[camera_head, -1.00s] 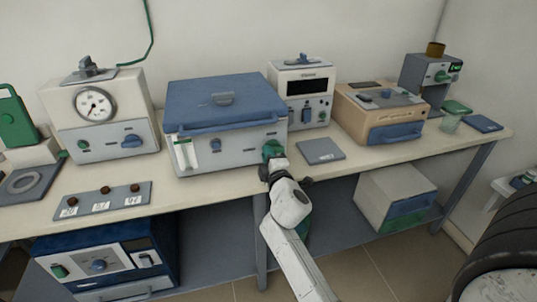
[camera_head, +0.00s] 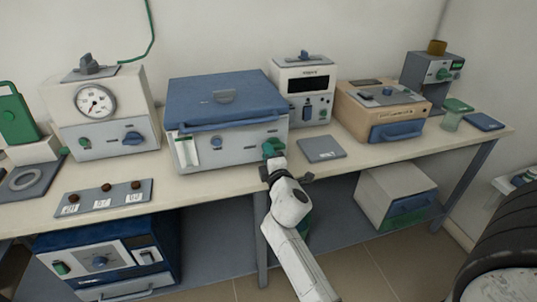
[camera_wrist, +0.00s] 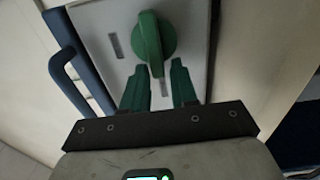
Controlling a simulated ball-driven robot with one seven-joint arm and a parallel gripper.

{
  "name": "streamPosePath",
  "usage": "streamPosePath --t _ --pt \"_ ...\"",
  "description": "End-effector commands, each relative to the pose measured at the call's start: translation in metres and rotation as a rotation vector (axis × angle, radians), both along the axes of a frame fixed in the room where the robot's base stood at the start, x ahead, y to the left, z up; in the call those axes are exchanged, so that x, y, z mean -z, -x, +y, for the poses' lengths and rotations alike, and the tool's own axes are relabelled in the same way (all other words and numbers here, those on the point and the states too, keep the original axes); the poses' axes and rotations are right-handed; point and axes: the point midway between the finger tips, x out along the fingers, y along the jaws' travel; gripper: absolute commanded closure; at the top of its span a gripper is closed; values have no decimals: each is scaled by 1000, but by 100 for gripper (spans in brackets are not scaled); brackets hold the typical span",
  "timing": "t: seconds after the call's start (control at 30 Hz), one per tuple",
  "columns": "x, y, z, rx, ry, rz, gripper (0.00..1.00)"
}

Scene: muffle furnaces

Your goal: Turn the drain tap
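The blue-lidded grey bath (camera_head: 228,112) stands on the bench, with my gripper (camera_head: 272,150) at the right end of its front panel. In the wrist view a green tap handle (camera_wrist: 150,42) sits on the pale panel, with a narrow end pointing down toward my gripper (camera_wrist: 159,68). My two green fingers are apart, one on each side below the handle. They look open and hold nothing. In the head view my gripper covers most of the tap, and its green blends with my fingers.
A flat grey plate (camera_head: 321,149) lies on the bench just right of my gripper. A white instrument (camera_head: 304,90) stands behind it, and a tan box (camera_head: 384,108) stands further right. A blue handle (camera_wrist: 68,75) shows left of the tap in the wrist view.

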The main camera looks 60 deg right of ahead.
Motion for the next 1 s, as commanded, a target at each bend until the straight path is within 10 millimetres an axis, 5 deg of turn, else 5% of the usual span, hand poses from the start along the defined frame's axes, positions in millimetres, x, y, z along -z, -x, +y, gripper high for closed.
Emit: streamPosePath --t 0.13,0.47,1.0 --pt "-1 0 -1 1 0 -1 58" --pt "0 5 4 2 -1 -1 58" --pt "2 62 71 1 0 0 58"
